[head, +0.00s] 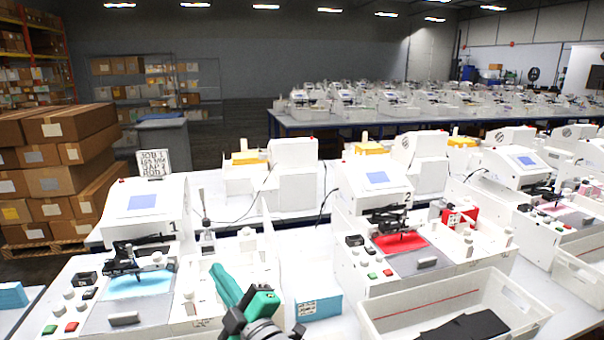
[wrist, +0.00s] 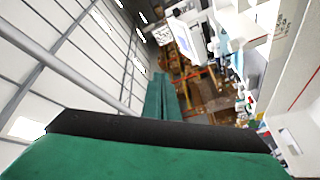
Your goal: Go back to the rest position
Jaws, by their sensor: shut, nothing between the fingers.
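My gripper (head: 243,292) shows at the bottom middle of the head view, with green fingers close together and nothing between them. It is raised in front of the table, between the plotter marked 1 (head: 145,205) and the plotter marked 2 (head: 375,180). In the wrist view the green fingers (wrist: 163,98) lie together, pointing away from the camera. The wrist view is tilted, with the ceiling and wall at left and the machines at right.
A white bin (head: 395,318) with a dark flat item stands at the front right. A small blue-and-white box (head: 318,305) is just right of my gripper. Stacked cartons (head: 60,165) stand on a pallet at left. More machines fill the tables behind.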

